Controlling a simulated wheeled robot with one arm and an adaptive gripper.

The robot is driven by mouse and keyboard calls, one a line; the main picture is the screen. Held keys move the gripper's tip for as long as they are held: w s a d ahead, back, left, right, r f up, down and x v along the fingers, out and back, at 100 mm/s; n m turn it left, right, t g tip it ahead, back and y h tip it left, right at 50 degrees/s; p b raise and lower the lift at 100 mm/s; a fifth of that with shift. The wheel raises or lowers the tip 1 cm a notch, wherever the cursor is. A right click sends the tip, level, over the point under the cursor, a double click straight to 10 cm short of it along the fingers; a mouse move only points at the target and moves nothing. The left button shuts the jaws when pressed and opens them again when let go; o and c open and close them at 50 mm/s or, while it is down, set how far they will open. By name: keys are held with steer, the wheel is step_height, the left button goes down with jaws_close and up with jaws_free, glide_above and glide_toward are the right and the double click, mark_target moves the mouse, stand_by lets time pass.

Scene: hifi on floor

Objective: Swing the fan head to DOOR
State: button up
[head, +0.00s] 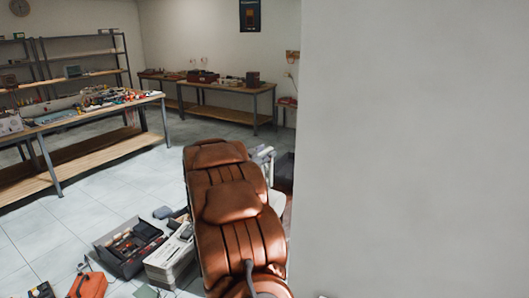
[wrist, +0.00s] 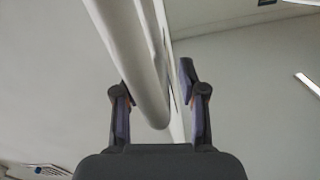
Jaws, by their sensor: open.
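My gripper (wrist: 154,82) is open in the wrist view, its two dark fingers apart and pointing up the picture. A thick pale grey tube (wrist: 135,55) slants from the top edge down to a rounded end between the fingers. It overlaps the upper part of the left finger, and there is a gap to the right finger. I cannot tell whether it touches either finger or what it belongs to. I cannot make out a fan head or a DOOR mark in either view. My gripper does not show in the head view.
A plain wall (head: 415,150) fills the right of the head view. A brown padded chair (head: 232,205) stands beside it. An open toolbox (head: 130,245) and an orange case (head: 88,285) lie on the floor. A cluttered workbench (head: 92,150) stands left; tiled floor (head: 120,195) is clear between.

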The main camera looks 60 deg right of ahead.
jaws_close()
stand_by(0.7)
